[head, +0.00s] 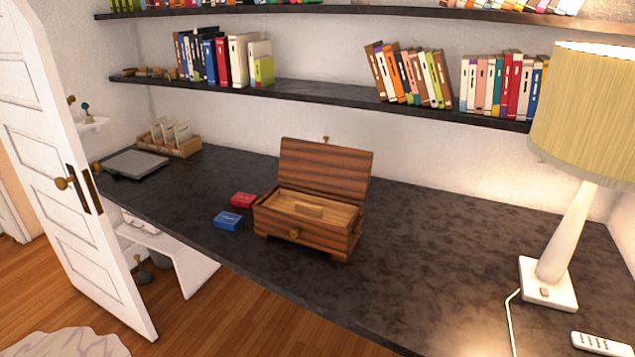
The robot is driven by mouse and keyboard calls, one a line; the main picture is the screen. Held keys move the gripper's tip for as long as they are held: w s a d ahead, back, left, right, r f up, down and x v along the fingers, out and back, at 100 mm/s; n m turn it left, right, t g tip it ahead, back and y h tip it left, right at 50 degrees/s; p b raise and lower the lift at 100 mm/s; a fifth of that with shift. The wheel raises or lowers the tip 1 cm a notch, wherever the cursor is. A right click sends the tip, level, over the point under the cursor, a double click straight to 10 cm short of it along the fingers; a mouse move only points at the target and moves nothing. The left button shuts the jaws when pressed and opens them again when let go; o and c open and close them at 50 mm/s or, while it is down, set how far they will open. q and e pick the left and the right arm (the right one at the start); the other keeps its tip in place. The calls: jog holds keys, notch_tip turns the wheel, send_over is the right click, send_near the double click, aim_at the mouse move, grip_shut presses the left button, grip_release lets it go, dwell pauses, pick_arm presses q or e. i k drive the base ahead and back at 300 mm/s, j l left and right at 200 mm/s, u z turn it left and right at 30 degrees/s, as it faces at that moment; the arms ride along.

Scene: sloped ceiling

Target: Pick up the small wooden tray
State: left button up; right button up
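A dark striped wooden box (287,222) stands on the dark desk with its lid (325,168) raised at the back. A small lighter wooden tray (333,214) sits inside the box, near the top of its walls. A raised wooden piece like a handle (309,209) shows at the tray's middle. The tray's sides are hidden by the box walls. Neither of my grippers is in view.
A red card box (243,200) and a blue one (228,221) lie left of the wooden box. A lamp (562,240) stands at right. A wooden holder (184,151) and grey flat device (135,164) are at back left. A bookshelf (310,93) hangs above.

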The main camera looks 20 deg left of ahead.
aim_at(331, 212)
jog(key=i+j+z, duration=0.15)
jog(key=j, duration=0.2)
jog(key=i+j+z, duration=0.15)
jog(key=j, duration=0.15)
jog(key=j+z, duration=0.15)
jog(key=j, duration=0.2)
jog(key=i+j+z, duration=0.15)
jog(key=j, duration=0.25)
